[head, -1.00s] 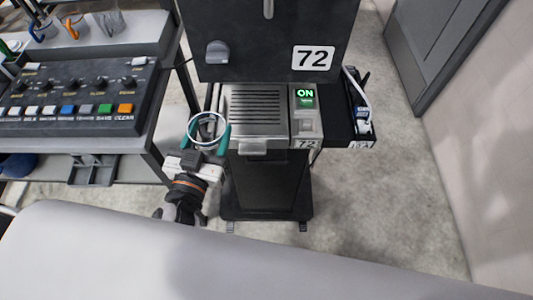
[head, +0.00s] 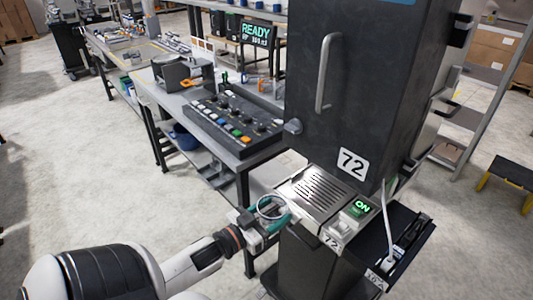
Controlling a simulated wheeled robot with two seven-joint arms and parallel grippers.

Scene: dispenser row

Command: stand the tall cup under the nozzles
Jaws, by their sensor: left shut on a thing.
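A clear cup (head: 271,206) with a pale blue rim is in the head view, at the front left corner of the dispenser numbered 72. My left gripper (head: 273,214), with teal fingers, is shut on this cup. The cup looks upright, seen mostly from above, and its lower part is hidden. It is beside the slotted metal drip grille (head: 318,192), not over its middle. The grille is empty. The nozzles are hidden by the dark cabinet (head: 352,90) above. My right gripper is not in view.
A green ON display (head: 362,208) sits right of the grille. A dark side shelf (head: 410,240) holds a white cable. A button panel (head: 234,118) lies on the bench to the left. The floor at left is clear.

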